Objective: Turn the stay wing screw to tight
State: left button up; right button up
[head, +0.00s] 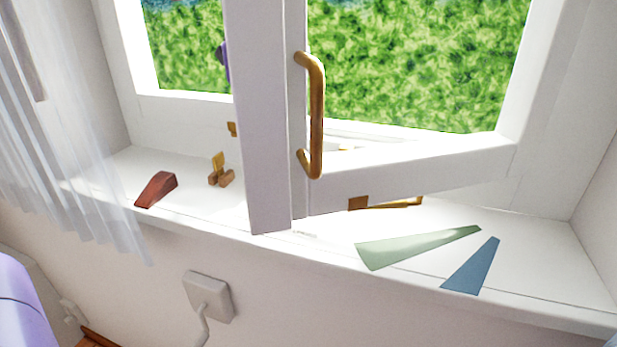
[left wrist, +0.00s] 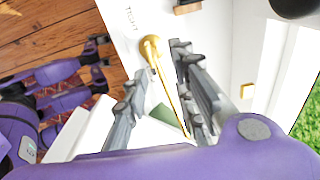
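A brass piece with a round head (left wrist: 152,46) and a long narrow bar shows in the left wrist view, beside the printed word TIGHT on a white surface. I cannot tell whether this is the wing screw or the stay. My left gripper (left wrist: 156,68) is open, its grey fingers on either side of the brass piece; contact is unclear. There, a brass stay part (head: 395,204) lies low behind the open window sash (head: 420,172), mostly hidden.
A brass handle (head: 316,115) stands out from the sash. On the sill are a red wedge (head: 156,189), a small brass-and-wood piece (head: 219,169), a green wedge (head: 415,247) and a blue wedge (head: 471,267). A sheer curtain (head: 75,130) hangs at left.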

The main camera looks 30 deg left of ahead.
pick_arm(q)
jog(key=shift+s+d+n+y, duration=0.15)
jog(key=shift+s+n+y, duration=0.15)
jog(key=shift+s, duration=0.65)
jog(key=f, duration=0.5)
jog(key=shift+w+f, duration=0.2)
jog(key=shift+w, duration=0.05)
jog(key=shift+f, duration=0.5)
grip_shut()
